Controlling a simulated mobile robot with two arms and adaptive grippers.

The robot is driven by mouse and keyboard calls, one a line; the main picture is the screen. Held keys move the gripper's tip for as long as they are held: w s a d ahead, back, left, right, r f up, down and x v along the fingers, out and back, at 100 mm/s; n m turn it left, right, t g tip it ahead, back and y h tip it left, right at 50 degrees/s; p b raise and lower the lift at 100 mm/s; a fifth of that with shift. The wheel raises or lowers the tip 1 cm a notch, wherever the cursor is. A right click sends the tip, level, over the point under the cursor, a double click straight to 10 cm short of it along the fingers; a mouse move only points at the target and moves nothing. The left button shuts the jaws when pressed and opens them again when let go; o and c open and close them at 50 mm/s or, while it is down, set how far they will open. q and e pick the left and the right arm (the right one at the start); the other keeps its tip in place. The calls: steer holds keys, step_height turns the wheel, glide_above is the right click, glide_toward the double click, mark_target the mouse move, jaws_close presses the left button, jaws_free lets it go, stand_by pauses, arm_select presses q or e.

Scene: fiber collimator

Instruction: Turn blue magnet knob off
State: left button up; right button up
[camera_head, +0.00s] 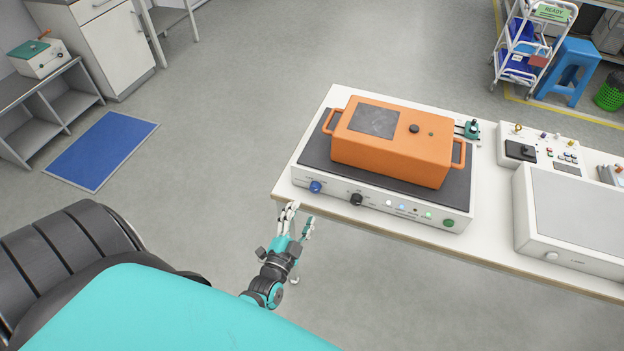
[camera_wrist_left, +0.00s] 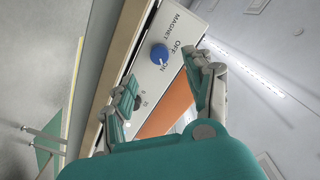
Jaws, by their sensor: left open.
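The blue magnet knob (camera_head: 315,186) is on the left end of the front panel of a white-and-dark base unit (camera_head: 408,220). In the left wrist view the knob (camera_wrist_left: 159,54) sits beside the printed words MAGNET, OFF and ON. A pale mark shows on its face, but its exact direction is hard to read. My left gripper (camera_head: 301,214) is just in front of the panel, below and left of the knob in the head view. In the wrist view its open fingers (camera_wrist_left: 164,74) lie either side of the line to the knob, apart from it and empty. My right gripper is out of view.
An orange box (camera_head: 392,145) with side handles sits on the base unit. A black knob (camera_head: 356,199) and a green knob (camera_head: 449,223) share the panel. A white instrument (camera_head: 570,225) stands right on the white table (camera_head: 287,187). Floor in front is clear.

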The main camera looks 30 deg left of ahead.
mark_target(314, 190)
arm_select(q)
steer(key=x, duration=0.8)
steer(key=shift+w+d, duration=0.15)
steer(key=shift+w, duration=0.1)
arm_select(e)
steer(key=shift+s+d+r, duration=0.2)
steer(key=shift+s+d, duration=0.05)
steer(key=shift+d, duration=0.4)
arm_select(q)
jaws_close()
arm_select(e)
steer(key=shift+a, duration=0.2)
